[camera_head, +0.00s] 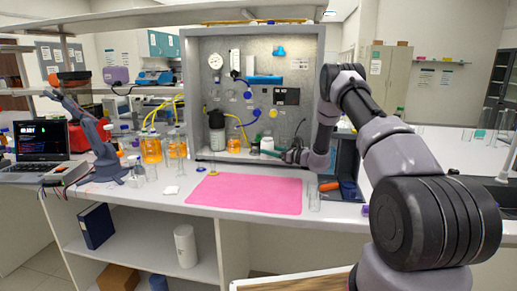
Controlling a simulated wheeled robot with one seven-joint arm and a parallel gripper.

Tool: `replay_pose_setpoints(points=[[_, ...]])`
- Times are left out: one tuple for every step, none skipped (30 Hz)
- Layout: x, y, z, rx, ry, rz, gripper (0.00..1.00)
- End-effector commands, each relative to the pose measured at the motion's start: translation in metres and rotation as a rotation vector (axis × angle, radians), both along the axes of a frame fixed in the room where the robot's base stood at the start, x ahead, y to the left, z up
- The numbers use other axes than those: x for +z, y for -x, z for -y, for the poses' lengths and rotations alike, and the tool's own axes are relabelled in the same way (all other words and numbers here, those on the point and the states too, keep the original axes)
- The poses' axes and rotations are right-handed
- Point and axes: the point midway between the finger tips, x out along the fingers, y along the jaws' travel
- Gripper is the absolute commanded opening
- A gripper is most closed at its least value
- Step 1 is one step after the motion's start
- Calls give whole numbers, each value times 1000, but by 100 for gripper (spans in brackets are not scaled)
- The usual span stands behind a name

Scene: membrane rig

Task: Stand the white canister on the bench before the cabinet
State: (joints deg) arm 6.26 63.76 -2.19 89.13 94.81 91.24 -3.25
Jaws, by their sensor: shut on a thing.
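A small white canister (267,143) stands low inside the grey cabinet (196,100), right of centre. My gripper (286,155) is at the cabinet's open front, just right of the canister. It is shut on a thin green bar (270,153), which reaches left to the lower front of the canister. I cannot tell whether the bar touches the canister or is joined to it. The fingertips are small and partly hidden. The bench (183,206) runs before the cabinet, with a pink mat (245,194) on it.
A bottle of orange liquid (233,145) and a dark-topped jar (217,138) stand left in the cabinet. A clear glass (314,199) stands right of the mat, near a dark tray (345,190) holding tools. A white cylinder (185,246) stands on the shelf below. The mat is clear.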

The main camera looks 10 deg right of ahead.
Motion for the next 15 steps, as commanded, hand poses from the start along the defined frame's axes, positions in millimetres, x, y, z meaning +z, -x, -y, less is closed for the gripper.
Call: replay_pose_setpoints(points=[[1,-4,2,8,-2,3,2],[0,-5,2,13,-2,2,2],[-2,-6,2,17,-2,1,2],[-3,-7,2,18,-2,1,2],[-4,-7,2,19,-3,0,2],[-7,-7,2,19,-3,0,2],[-9,-7,2,19,-3,0,2],[-12,-7,2,20,-3,0,2],[-16,-6,1,20,-2,-1,2],[-19,-6,1,20,-3,-2,2],[-23,-6,1,20,-3,-2,2],[-27,-6,1,20,-4,-1,2],[-31,-6,1,20,-4,-1,2],[-34,-6,1,19,-4,-1,2],[-39,-6,1,19,-4,-1,2]])
